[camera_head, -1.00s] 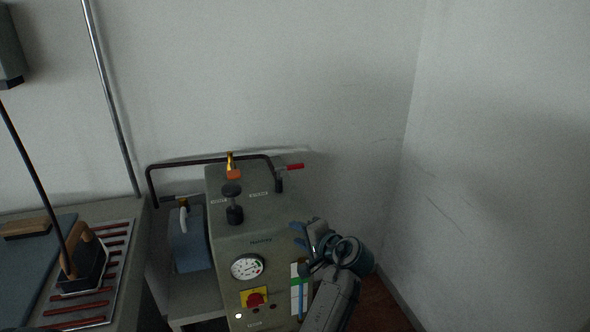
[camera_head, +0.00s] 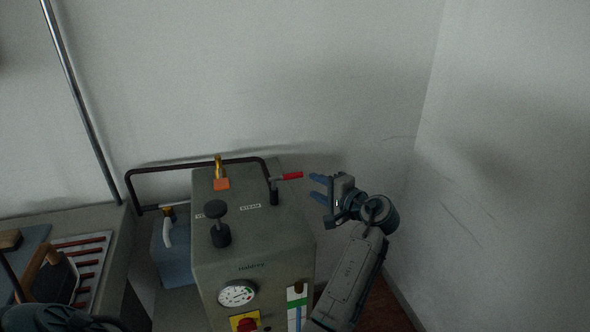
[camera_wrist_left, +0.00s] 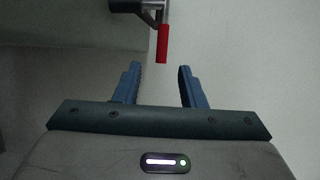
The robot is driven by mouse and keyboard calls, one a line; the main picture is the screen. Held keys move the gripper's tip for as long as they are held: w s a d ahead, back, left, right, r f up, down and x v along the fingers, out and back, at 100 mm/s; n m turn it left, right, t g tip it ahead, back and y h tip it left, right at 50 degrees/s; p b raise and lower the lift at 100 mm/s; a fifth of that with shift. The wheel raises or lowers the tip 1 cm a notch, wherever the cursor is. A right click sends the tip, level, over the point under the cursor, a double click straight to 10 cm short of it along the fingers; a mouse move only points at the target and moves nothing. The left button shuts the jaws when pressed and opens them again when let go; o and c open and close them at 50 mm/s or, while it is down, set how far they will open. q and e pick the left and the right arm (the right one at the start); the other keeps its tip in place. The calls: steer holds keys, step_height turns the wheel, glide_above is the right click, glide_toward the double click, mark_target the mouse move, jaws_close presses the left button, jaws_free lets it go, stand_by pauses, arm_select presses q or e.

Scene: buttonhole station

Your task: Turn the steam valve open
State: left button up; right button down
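The steam valve is a lever with a red grip (camera_head: 290,176) on a dark stem at the top right of the grey boiler (camera_head: 255,245). The grip points right, past the boiler's edge. My left gripper (camera_head: 320,190) is just right of the red grip, apart from it, with its blue fingers pointing left toward it. In the left wrist view the fingers (camera_wrist_left: 160,85) are spread and empty. The red grip (camera_wrist_left: 162,44) hangs beyond the fingertips, roughly in line with the gap. My right gripper does not show.
The boiler carries a black knob (camera_head: 219,222), an orange-and-brass fitting (camera_head: 220,178), a gauge (camera_head: 237,293) and a red switch (camera_head: 246,325). A dark pipe (camera_head: 190,164) runs behind it. The room corner is to the right, with free space before the wall.

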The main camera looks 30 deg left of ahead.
mark_target(295, 177)
arm_select(q)
steer(key=a, duration=0.1)
steer(key=a+p, duration=0.1)
steer(key=a, duration=0.1)
steer(key=a+p, duration=0.1)
steer(key=a, duration=0.1)
steer(key=shift+w+a, duration=0.15)
steer(key=shift+w, duration=0.25)
steer(key=x, duration=0.2)
steer(key=p+x, duration=0.1)
steer(key=x, duration=0.1)
steer(key=shift+w+f, duration=0.2)
steer(key=shift+f, duration=0.05)
steer(key=shift+a+f, duration=0.1)
steer(key=shift+a, duration=0.15)
jaws_close()
